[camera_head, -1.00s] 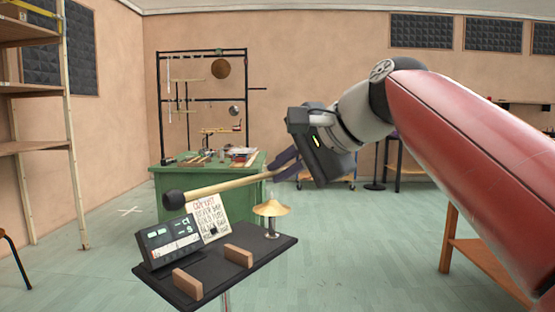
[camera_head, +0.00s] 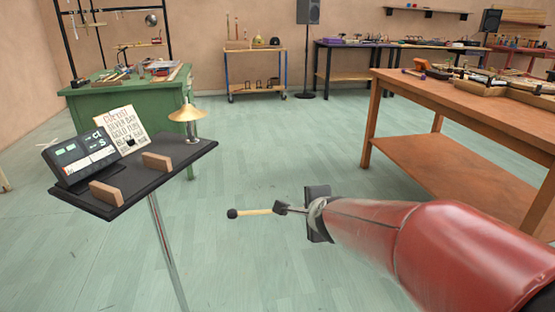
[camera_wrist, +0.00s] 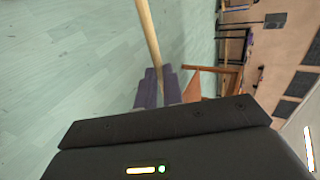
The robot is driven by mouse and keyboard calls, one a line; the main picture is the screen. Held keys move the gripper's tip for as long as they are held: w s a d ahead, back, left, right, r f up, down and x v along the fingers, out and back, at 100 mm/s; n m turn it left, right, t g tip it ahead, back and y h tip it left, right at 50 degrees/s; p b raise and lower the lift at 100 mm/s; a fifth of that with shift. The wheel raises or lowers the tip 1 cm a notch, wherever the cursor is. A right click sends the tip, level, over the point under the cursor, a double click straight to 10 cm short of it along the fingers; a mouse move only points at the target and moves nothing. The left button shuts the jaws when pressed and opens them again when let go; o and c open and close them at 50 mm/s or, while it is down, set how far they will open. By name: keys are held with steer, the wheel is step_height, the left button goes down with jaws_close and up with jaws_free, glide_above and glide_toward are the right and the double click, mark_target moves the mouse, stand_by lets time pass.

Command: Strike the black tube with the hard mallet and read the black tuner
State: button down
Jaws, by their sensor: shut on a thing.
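My gripper (camera_head: 285,209) is shut on the handle of a mallet (camera_head: 255,212). The pale wooden handle points left and ends in a round black head, in open air right of the stand. In the wrist view the handle (camera_wrist: 149,40) runs up from between my gripper's purple-grey fingers (camera_wrist: 158,90); the head is out of that view. The black tuner (camera_head: 68,168) leans on the dark stand tray (camera_head: 165,176), its screen lit, with characters like "C" and "S" that are too small to read surely. I cannot pick out the black tube.
A handwritten card (camera_head: 124,132), two wooden blocks and a small brass cymbal (camera_head: 187,114) are on the tray. A green bench (camera_head: 150,100) and a black rack (camera_head: 66,40) stand behind. A wooden workbench (camera_head: 480,110) is at right. The middle floor is clear.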

steer(key=w+d+f+m+h, duration=0.1)
steer(key=d+f+m+h, duration=0.1)
steer(key=d+f, duration=0.2)
steer(key=w+d+f+m+h, duration=0.1)
steer(key=d+f, duration=0.4)
steer(key=f, duration=0.6)
steer(key=shift+m+h, duration=0.9)
steer(key=shift+h, duration=0.1)
steer(key=shift+r, duration=0.15)
